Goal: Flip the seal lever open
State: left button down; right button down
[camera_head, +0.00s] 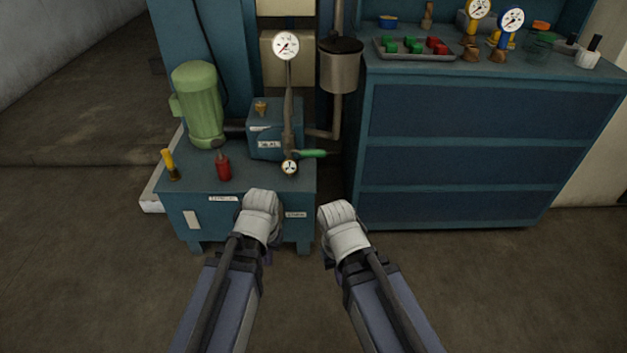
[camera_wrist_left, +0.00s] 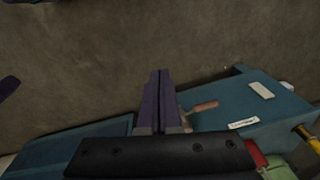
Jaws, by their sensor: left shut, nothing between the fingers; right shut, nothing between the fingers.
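A small brown-handled lever (camera_wrist_left: 203,106) shows in the left wrist view on the blue pump stand, near a white label. I cannot read which lever it is. In the head view my left forearm and wrist cover that part of the stand (camera_head: 180,218). My left gripper (camera_wrist_left: 160,95) is shut and empty, its purple fingers just left of the brown handle in the wrist view; I cannot tell whether they touch it. A green-handled lever (camera_head: 313,153) sits by a small gauge on the stand. My right gripper (camera_head: 338,225) is right of the stand, its fingers mostly hidden.
A green motor (camera_head: 200,102), a yellow-handled part (camera_head: 168,162) and a red part (camera_head: 223,167) stand on the stand's top. A blue cabinet (camera_head: 450,150) stands right, with a tray (camera_head: 395,51) and gauges on top. The floor in front is clear.

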pick_arm(q)
jog(key=w+a+f+m+t+y+b, duration=0.1)
jog(key=w+a+f+m+t+b, duration=0.15)
jog(key=w+f+b, duration=0.35)
jog(key=w+a+f+m+t+y+b, duration=0.1)
jog(key=w+a+f+m+b, duration=0.2)
jog(key=f+b, duration=0.55)
jog(key=w+d+r+m+t+y+b, duration=0.1)
jog(key=w+d+r+m+t, duration=0.25)
jog(key=w+m, duration=0.4)
jog(key=w+d+r+m+t+y+b, duration=0.1)
jog(key=w+d+r+m+t, duration=0.25)
jog(key=w+r+m, duration=0.35)
jog(key=w+d+r+m+t+h, duration=0.2)
jog(key=d+r+m+t+h, duration=0.2)
jog(key=d+m, duration=0.6)
jog(key=m+t, duration=0.1)
jog(key=m, duration=0.2)
jog(key=shift+m, duration=0.3)
jog(key=shift+w+d, duration=0.1)
jog(key=shift+w, duration=0.1)
